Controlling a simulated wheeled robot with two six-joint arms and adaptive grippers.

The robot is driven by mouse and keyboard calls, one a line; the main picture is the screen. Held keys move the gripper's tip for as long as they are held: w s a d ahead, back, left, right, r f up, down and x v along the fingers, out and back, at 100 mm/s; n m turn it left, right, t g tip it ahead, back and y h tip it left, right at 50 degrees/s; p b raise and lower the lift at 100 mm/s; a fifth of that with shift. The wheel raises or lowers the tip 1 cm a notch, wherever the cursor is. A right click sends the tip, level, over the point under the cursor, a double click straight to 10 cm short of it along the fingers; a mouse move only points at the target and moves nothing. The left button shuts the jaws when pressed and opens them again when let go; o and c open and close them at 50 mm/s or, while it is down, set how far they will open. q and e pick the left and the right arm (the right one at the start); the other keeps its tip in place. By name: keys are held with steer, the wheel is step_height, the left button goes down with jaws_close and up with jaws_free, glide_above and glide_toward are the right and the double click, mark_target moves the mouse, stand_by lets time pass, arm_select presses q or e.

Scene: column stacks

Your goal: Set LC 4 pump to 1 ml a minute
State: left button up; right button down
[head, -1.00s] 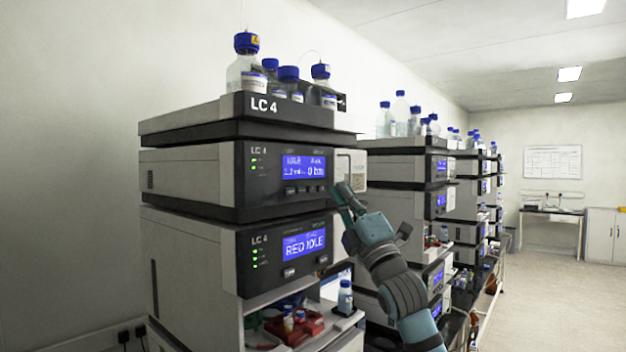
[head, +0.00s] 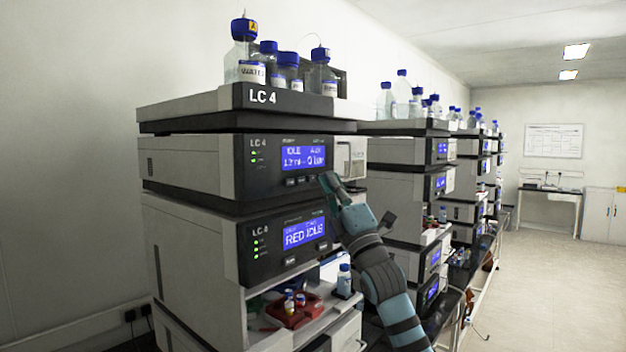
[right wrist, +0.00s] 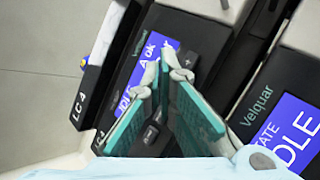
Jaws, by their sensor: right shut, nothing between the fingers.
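The LC 4 pump (head: 240,165) is the upper grey and black module of the nearest stack in the head view. Small dark buttons (head: 302,180) sit in a row under the screen. My right gripper (head: 327,182) is shut and empty, its tips at the right end of that row. I cannot tell whether they touch. In the right wrist view the teal fingers (right wrist: 165,72) meet in front of the pump's panel and hide part of its screen (right wrist: 125,100). My left gripper is out of view.
Blue-capped bottles (head: 252,70) stand in the tray (head: 190,105) on top. A red rack (head: 293,312) with vials sits lower. More stacks recede to the right; floor is free at far right.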

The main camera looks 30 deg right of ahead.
stand_by(0.8)
steer(key=shift+w+a+p, duration=0.15)
steer(key=shift+w+p, duration=0.25)
steer(key=shift+p, duration=0.45)
steer(key=shift+w+a, duration=0.1)
steer(key=shift+w, duration=0.25)
stand_by(0.5)
steer(key=shift+s+d+b, duration=0.2)
steer(key=shift+s+b, duration=0.55)
steer(key=shift+b, duration=0.35)
